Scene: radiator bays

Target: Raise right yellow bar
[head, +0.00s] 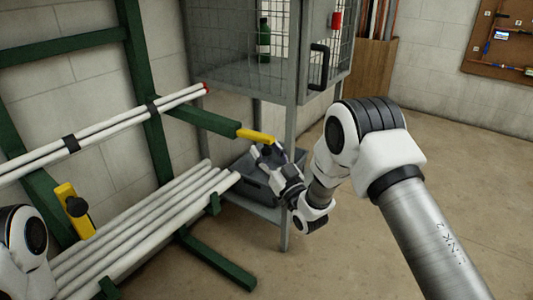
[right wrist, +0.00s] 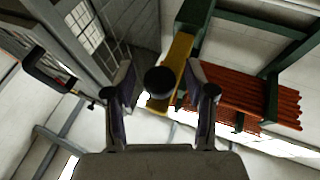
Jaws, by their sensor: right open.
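A round black knob (right wrist: 160,82) shows at the bar's near end. My right gripper (head: 268,160) is open just below the bar. In the right wrist view its fingers (right wrist: 162,95) stand on both sides of the knob; I see no clear contact. My left gripper is not in view; only part of my left arm shows at the left edge.
A second yellow bar (head: 74,211) with a dark knob is on the left rack arm. White pipes (head: 140,225) lie on the lower rack. The cage cabinet (head: 270,78) with its black handle (head: 318,67) stands behind my right gripper. Floor is clear at right.

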